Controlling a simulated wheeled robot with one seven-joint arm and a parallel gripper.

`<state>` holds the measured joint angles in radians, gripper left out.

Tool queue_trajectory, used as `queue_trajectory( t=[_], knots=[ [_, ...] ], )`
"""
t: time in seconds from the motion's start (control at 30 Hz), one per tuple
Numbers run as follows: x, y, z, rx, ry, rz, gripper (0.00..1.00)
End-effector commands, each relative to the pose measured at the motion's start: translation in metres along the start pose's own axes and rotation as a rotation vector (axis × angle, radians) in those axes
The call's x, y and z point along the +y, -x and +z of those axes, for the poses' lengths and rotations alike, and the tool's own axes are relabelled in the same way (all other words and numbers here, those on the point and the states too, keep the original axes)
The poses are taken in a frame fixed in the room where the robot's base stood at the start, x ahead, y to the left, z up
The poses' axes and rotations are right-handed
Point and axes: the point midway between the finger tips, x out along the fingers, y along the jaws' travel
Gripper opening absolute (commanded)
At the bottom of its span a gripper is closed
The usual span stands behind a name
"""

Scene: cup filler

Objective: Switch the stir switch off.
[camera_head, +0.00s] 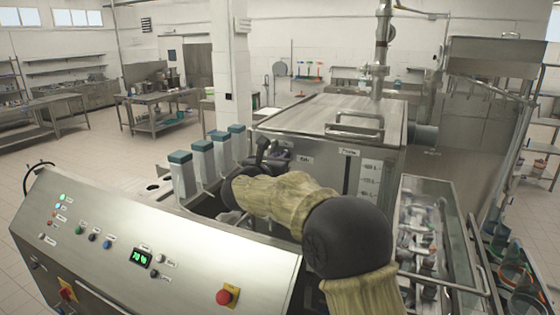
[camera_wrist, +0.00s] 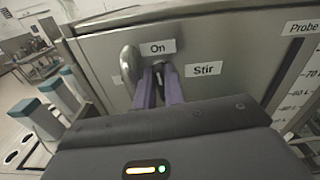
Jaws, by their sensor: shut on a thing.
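My gripper (camera_wrist: 160,78) is at the front wall of the steel tank, its two purple fingers close together. They are shut on the small dark stir switch (camera_wrist: 158,71), which mostly hides between the fingertips. An "On" label (camera_wrist: 158,47) sits just above it and a "Stir" label (camera_wrist: 203,70) to its right. The lever's exact tilt cannot be told. In the head view my gripper (camera_head: 262,153) is partly hidden by my arm, and the switch cannot be made out there.
A rounded metal part (camera_wrist: 130,63) sticks out just left of the fingers. Several teal-capped dispensers (camera_head: 203,158) stand left of my arm. The control panel (camera_head: 150,240) with a red stop button (camera_head: 225,296) lies in front. A cluttered steel tray (camera_head: 425,235) is at right.

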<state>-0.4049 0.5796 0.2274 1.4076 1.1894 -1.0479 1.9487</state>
Motion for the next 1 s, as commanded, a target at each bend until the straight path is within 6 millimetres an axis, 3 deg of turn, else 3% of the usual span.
queue_trajectory(
  t=[1.0],
  knots=[
    [0.0104,0.0007,-0.0035,-0.002,0.882,0.002,0.00]
  ],
)
